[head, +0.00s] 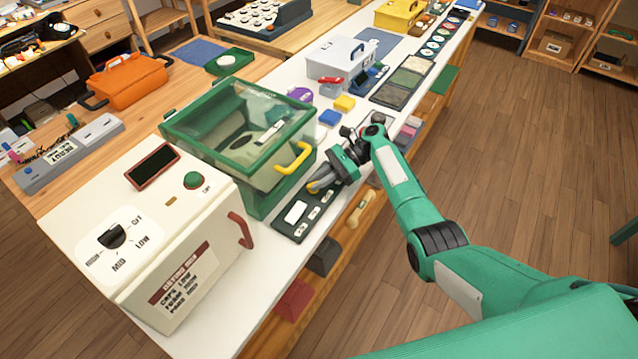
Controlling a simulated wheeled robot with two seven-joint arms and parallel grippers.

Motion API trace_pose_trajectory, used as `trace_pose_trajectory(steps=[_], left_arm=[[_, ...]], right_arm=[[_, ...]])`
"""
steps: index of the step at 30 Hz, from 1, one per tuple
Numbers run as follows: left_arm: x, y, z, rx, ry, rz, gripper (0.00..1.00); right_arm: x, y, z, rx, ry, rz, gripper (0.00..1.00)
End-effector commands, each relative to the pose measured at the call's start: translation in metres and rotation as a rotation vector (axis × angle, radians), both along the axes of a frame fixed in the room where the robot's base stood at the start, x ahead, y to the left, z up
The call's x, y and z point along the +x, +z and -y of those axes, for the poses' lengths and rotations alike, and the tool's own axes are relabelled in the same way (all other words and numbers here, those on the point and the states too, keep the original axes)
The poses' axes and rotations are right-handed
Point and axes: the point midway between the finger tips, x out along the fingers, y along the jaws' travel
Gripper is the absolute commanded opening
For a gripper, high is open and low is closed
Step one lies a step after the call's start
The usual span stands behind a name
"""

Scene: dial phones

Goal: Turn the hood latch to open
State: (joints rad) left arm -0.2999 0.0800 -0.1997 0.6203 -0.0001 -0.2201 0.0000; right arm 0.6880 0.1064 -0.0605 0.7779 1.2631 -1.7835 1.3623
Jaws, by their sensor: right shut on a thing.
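The green-framed hood (245,140) with clear panes stands on the white counter, its lid down. A yellow handle (293,158) is on its front. A dark panel (292,221) with small white labels lies in front of the hood. My right gripper (316,186) reaches in from the right, low over the far end of this panel. Its fingers are shut on a small yellow piece, which appears to be the hood latch (311,189). The fingers hide most of it, and its turn angle cannot be told. My left gripper is not in view.
A cream box (190,270) with a dial (111,236) and a red handle stands close to the hood's left. Small blue and yellow blocks (344,103) and a white case (338,58) lie beyond my gripper. Open wooden floor is on the right.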

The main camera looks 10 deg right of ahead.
Motion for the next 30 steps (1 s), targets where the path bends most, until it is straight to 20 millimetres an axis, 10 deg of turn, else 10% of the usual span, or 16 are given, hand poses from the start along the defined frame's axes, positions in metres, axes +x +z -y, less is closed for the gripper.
trace_pose_trajectory(steps=[16, 20, 30], left_arm=[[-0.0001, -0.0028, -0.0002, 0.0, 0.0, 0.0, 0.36], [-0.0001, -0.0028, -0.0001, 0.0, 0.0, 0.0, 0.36], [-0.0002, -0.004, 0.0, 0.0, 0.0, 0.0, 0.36]], right_arm=[[-0.0002, -0.0011, -0.0005, -0.002, 0.026, -0.002, 0.0], [-0.0002, -0.001, -0.0004, -0.002, 0.025, -0.001, 0.35], [0.0012, 0.0004, 0.0028, -0.002, 0.024, 0.0, 0.35]])
